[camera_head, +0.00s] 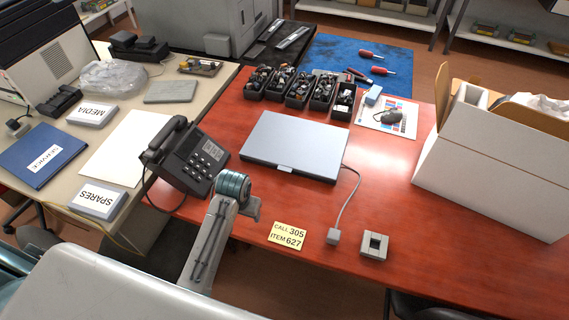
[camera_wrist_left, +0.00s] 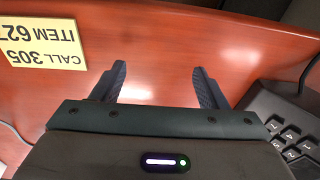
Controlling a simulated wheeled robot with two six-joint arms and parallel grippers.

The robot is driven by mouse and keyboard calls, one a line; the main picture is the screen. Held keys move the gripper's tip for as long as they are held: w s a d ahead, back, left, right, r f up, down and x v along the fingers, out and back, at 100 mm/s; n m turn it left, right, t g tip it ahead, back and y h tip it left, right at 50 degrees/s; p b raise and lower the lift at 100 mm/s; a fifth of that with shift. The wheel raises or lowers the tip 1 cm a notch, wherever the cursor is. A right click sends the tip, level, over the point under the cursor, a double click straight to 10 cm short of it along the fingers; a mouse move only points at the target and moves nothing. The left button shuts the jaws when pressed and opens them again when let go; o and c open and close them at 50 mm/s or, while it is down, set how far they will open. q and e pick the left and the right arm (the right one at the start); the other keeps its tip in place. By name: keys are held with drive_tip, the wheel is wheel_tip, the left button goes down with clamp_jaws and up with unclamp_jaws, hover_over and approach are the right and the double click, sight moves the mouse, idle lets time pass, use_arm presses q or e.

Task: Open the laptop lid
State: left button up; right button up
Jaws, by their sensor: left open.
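The laptop (camera_head: 295,143) lies shut and flat on the red table, its silver lid facing up. A small light tab (camera_head: 286,169) shows at its near edge. My left gripper (camera_head: 254,212) is in front of the laptop's near left side, apart from it, between the desk phone and the yellow note. In the left wrist view the two dark fingers (camera_wrist_left: 160,76) are spread with only bare red table between them. The laptop is not recognisable in that view. My right gripper is not in view.
A desk phone (camera_head: 187,158) stands left of the laptop. A yellow note (camera_head: 287,236), a grey plug (camera_head: 333,237) on a cable and a square grey block (camera_head: 374,245) lie in front. Black parts bins (camera_head: 298,91) stand behind. A white box (camera_head: 490,170) is at right.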

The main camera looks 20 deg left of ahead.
use_arm(q)
drive_tip(key=shift+g, duration=0.4)
drive_tip(key=w+d+r, duration=0.1)
drive_tip(key=w, duration=0.2)
drive_tip(key=w+d+r, duration=0.1)
drive_tip(key=w+r, duration=0.1)
drive_tip(key=w, duration=0.2)
drive_tip(key=w+d+r, duration=0.1)
drive_tip(key=w, duration=0.3)
drive_tip(key=shift+w+r, duration=0.25)
drive_tip(key=shift+r, duration=0.05)
wheel_tip(320, 180, up, 7)
drive_tip(key=g, duration=0.1)
hover_over(284, 170)
drive_tip(key=shift+h, duration=0.3)
wheel_tip(284, 170, down, 10)
drive_tip(key=p, duration=0.2)
drive_tip(key=shift+f+p, duration=0.1)
drive_tip(key=shift+p, duration=0.2)
